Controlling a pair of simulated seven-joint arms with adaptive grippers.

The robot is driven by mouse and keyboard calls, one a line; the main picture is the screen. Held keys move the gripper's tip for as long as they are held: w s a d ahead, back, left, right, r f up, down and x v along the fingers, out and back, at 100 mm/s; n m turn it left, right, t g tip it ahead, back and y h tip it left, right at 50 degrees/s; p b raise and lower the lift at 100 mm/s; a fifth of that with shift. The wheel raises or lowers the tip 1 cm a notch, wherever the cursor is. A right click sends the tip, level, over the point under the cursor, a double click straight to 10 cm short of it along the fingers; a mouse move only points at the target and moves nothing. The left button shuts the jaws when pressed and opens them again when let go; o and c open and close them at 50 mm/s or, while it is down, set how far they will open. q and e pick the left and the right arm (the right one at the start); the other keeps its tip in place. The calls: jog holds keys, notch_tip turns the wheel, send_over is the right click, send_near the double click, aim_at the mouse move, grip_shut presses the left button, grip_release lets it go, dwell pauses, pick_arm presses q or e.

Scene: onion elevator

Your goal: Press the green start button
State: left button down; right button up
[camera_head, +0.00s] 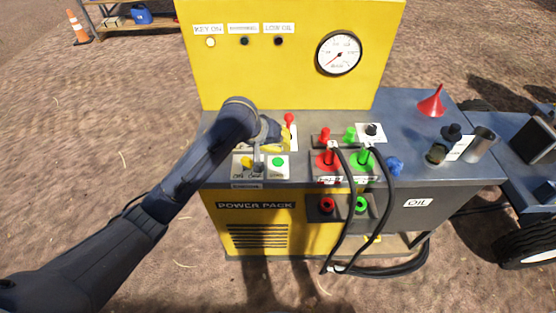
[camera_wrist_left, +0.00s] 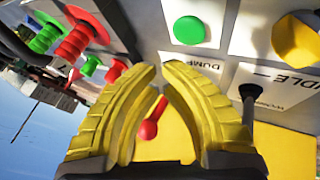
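The green button (camera_head: 278,162) is a round cap on a white plate at the front edge of the power pack's top. It also shows in the left wrist view (camera_wrist_left: 188,30), beyond the fingertips, with nothing covering it. My left gripper (camera_head: 274,143) is over the panel, just behind the button in the head view. Its yellow fingers (camera_wrist_left: 160,70) are drawn together with a narrow gap at the tips and hold nothing. I see no contact with the button. My right gripper is in neither view.
A yellow knob (camera_head: 246,162) sits left of the button. A red lever (camera_head: 289,118) stands close to the gripper. Red and green hose couplings (camera_head: 328,158) with black hoses (camera_head: 383,190) are to the right. The yellow gauge panel (camera_head: 270,75) rises behind.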

pick_arm(q)
jog(key=shift+f, duration=1)
jog(key=shift+f, duration=1.05)
dwell(2.0)
jog(key=shift+r, duration=1.05)
jog(key=shift+r, duration=2.5)
